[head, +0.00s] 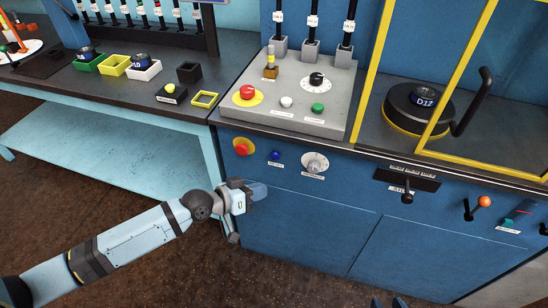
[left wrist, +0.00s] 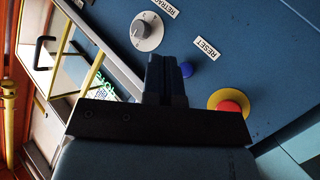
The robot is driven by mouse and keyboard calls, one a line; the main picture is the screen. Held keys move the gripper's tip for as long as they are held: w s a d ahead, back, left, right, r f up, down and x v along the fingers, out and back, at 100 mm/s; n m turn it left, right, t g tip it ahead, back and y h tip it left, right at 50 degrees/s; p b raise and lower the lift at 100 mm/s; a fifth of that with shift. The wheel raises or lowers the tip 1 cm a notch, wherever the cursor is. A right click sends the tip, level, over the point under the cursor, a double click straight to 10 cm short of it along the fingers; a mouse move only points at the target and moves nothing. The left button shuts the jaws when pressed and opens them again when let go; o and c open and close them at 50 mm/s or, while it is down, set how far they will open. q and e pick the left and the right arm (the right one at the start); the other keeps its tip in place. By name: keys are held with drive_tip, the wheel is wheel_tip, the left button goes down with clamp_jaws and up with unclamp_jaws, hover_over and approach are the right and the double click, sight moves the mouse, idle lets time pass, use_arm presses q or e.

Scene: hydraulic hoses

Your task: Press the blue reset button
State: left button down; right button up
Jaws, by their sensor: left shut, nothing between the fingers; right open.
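The blue reset button (head: 275,155) is on the front panel of the blue cabinet, between a red knob on a yellow disc and a grey dial. In the left wrist view the button (left wrist: 186,69) shows just right of the fingertips, under the RESET label (left wrist: 206,47). My left gripper (head: 262,190) is shut and empty, in front of the panel and below the button in the head view. In the left wrist view its fingers (left wrist: 165,62) are together; I cannot tell the gap to the panel. My right gripper (head: 388,302) barely shows at the bottom edge, its two fingertips apart.
The red emergency knob (head: 241,148) and the grey dial (head: 314,164) flank the button closely. A grey control box (head: 290,95) stands on the counter above. A lever plate (head: 407,179) and an orange-knobbed lever (head: 484,201) are further right. The lower cabinet front is bare.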

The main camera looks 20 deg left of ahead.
sight(275, 155)
use_arm(q)
drive_tip(key=w+b, duration=0.4)
drive_tip(key=w, duration=0.4)
drive_tip(key=shift+d, duration=0.15)
use_arm(e)
drive_tip(key=shift+w+a+f+t, duration=0.2)
drive_tip(key=shift+a+f+t, duration=0.05)
drive_tip(key=shift+a+t, duration=0.15)
use_arm(q)
drive_tip(key=shift+w, duration=0.1)
use_arm(e)
drive_tip(key=shift+r, duration=0.1)
drive_tip(key=shift+f, duration=0.25)
drive_tip(key=shift+r, duration=0.15)
use_arm(q)
drive_tip(key=shift+w, duration=0.1)
idle(0.8)
drive_tip(key=shift+w+b, duration=0.3)
use_arm(e)
drive_tip(key=shift+f, duration=0.3)
